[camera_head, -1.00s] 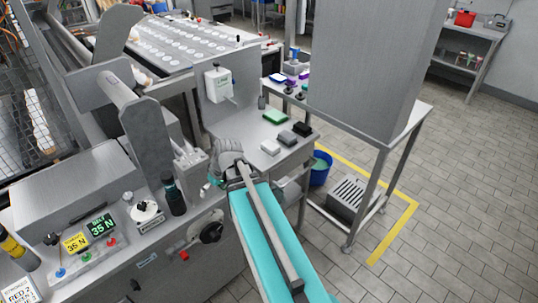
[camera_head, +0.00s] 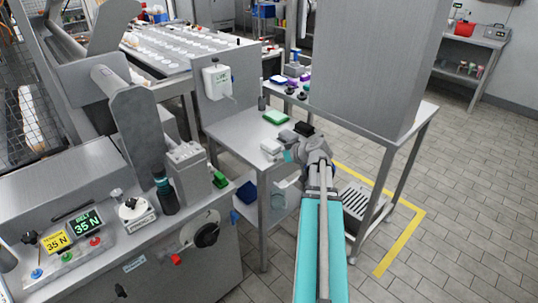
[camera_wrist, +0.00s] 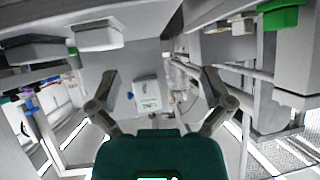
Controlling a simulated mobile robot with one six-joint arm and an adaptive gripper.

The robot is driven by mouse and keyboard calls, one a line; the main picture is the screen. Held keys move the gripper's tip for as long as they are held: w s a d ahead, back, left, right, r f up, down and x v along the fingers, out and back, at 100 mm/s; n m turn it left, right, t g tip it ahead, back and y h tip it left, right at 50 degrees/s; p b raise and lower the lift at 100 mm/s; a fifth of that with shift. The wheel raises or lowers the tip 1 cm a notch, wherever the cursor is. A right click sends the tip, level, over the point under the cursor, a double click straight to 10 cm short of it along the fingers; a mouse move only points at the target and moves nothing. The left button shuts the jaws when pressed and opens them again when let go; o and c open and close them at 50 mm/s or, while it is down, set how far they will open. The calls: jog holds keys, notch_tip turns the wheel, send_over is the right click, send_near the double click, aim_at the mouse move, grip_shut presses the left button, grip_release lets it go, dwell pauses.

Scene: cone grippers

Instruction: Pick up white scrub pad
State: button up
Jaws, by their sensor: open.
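The white scrub pad (camera_head: 271,146) lies on the steel table near its front right edge. In the wrist view the picture is upside down, and a pale pad (camera_wrist: 97,36), apparently the white one, shows at upper left. My gripper (camera_head: 290,156) is beside the table's right edge, close to the white pad and partly hidden by my wrist. In the wrist view its fingers (camera_wrist: 160,90) are spread apart with nothing between them. It does not hold the pad.
A grey pad (camera_head: 289,136) and a black pad (camera_head: 304,129) lie just behind the white one. A green pad (camera_head: 276,117) is farther back. A dispenser (camera_head: 217,82) is on the upright panel. A tall steel cabinet (camera_head: 370,65) stands close behind, on the right.

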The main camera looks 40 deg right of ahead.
jog(key=t+h+b, duration=0.1)
jog(key=t+b, duration=0.1)
send_near(278, 148)
jog(key=s, duration=0.2)
jog(key=shift+w+a+r, duration=0.2)
jog(key=shift+r, duration=0.1)
jog(key=shift+w, duration=0.1)
jog(key=shift+b+x, duration=1.45)
jog(key=shift+x, duration=2.8)
jog(key=shift+w+d+f, duration=0.1)
jog(key=shift+f, duration=0.05)
jog(key=shift+d+b+x, duration=0.15)
jog(key=shift+b+x, duration=0.35)
jog(key=shift+x, duration=0.75)
jog(key=shift+d+b+x, duration=0.1)
jog(key=shift+b+x, duration=0.4)
jog(key=shift+x, duration=0.7)
jog(key=shift+a, duration=0.15)
jog(key=c, duration=0.8)
